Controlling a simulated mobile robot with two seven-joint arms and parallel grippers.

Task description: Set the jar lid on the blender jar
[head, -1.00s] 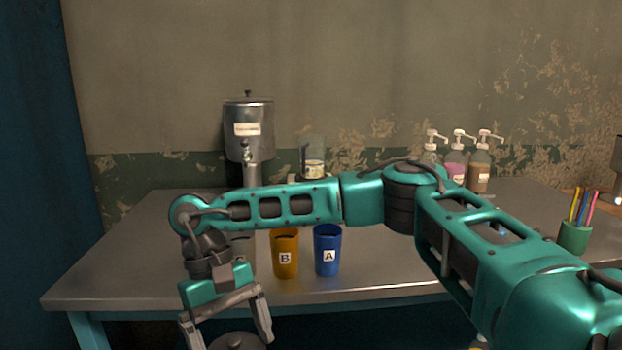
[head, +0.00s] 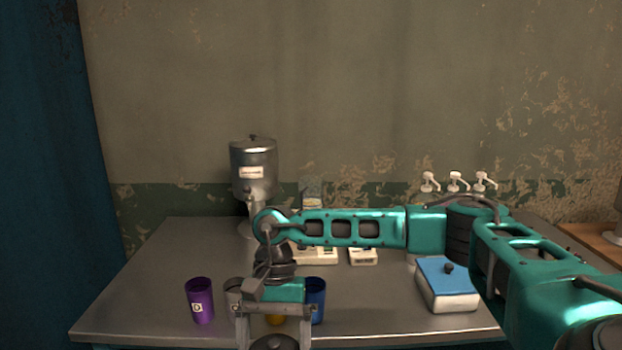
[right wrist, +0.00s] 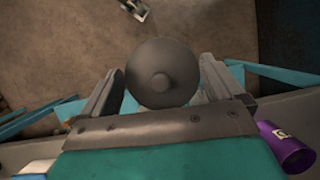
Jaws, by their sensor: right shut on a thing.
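My right gripper (head: 275,335) is low in the head view, in front of the table's near edge. It is shut on the round dark grey jar lid (head: 275,343), cut by the bottom edge of the picture. In the right wrist view the lid (right wrist: 160,80) sits between the two fingers, its small centre knob facing the camera. What looks like the clear blender jar (head: 312,193) stands at the back of the table, its lower part hidden by my right arm. The lid is well apart from it. My left gripper is not in view.
A purple cup (head: 201,300), a grey cup (head: 233,290) and a blue cup (head: 317,300) stand near the front edge. A metal dispenser (head: 253,170) and several pump bottles (head: 455,182) stand behind. A blue-topped box (head: 447,283) is at right. The table's left side (head: 150,290) is clear.

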